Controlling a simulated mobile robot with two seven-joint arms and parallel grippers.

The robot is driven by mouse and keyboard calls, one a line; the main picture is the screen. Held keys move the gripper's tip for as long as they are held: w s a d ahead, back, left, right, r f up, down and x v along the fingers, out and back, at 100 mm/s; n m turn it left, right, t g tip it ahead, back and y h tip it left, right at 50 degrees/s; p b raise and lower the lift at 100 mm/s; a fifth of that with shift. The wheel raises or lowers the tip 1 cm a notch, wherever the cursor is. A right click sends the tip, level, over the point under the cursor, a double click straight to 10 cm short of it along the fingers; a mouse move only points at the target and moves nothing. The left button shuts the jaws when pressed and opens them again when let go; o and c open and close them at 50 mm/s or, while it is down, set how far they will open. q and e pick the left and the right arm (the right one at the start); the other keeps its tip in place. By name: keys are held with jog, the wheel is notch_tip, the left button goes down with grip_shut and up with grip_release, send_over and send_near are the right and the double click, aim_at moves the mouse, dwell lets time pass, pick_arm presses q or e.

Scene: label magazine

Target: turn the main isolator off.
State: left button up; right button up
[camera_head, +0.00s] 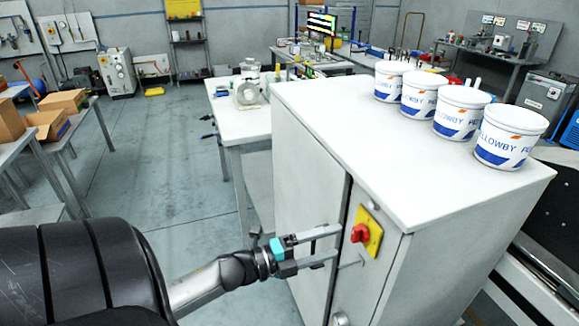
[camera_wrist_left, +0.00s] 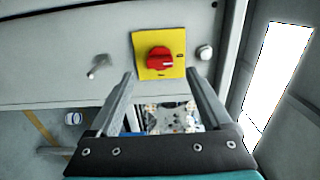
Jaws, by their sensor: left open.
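The main isolator is a red rotary knob (camera_head: 360,233) on a yellow square plate (camera_head: 371,232), on the narrow face of a white cabinet (camera_head: 300,160). In the left wrist view the red knob (camera_wrist_left: 160,58) sits in the middle of the yellow plate (camera_wrist_left: 145,72), beyond the fingertips. My left gripper (camera_head: 338,243) is open and empty, just left of the knob in the head view. In the left wrist view its fingers (camera_wrist_left: 160,75) point towards the plate, one on each side, apart from the knob. My right gripper is not in view.
A metal handle (camera_wrist_left: 100,66) and a small round knob (camera_wrist_left: 205,53) flank the plate in the left wrist view. Several white tubs (camera_head: 508,137) stand on the cabinet top. A white table (camera_head: 235,118) stands behind.

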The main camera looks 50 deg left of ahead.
pick_arm(q)
jog(key=v, duration=0.9)
dwell(0.3)
